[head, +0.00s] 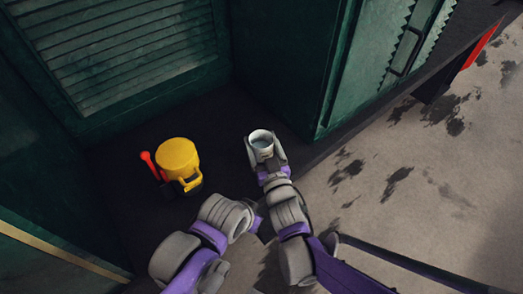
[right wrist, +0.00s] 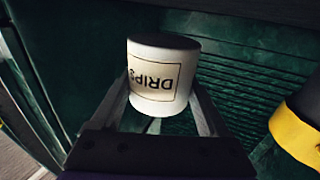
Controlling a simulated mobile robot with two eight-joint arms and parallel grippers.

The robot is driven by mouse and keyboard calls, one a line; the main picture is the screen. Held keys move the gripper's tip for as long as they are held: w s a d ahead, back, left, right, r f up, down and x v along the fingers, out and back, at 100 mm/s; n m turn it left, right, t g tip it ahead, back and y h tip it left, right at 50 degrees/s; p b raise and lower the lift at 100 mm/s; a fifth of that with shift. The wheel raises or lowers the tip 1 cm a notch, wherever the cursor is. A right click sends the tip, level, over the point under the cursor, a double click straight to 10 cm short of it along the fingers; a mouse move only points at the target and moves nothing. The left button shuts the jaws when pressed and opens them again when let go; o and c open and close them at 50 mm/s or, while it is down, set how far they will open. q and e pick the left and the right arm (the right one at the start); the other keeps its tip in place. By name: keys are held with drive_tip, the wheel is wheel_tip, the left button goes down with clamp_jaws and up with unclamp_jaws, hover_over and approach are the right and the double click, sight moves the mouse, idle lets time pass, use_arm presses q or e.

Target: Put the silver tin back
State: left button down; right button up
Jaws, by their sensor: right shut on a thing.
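The silver tin (head: 262,142) is a small pale cup with an open top and a dark inside. My right gripper (head: 266,158) is shut on it, with a finger on either side, and holds it near the right edge of the dark floor. In the right wrist view the tin (right wrist: 160,82) sits between the fingertips, and its label reads "DRIPS" upside down. I cannot tell whether its base touches the floor. My left gripper is not visible; grey and purple arm links of mine fill the bottom of the head view.
A yellow can (head: 178,157) with a handle stands on the dark floor to the left, beside a red-handled thing (head: 151,163). Green louvred walls (head: 125,50) stand behind, and a green cabinet (head: 335,75) rises close behind the tin to the right. Stained paving (head: 400,200) lies beyond the floor's edge.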

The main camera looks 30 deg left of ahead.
sight(264, 158)
drive_tip(key=shift+f, duration=1.6)
drive_tip(key=shift+f+b, duration=0.15)
drive_tip(key=shift+b, duration=0.15)
drive_tip(key=o, duration=1.1)
drive_tip(key=shift+f, duration=0.1)
drive_tip(key=o, duration=0.3)
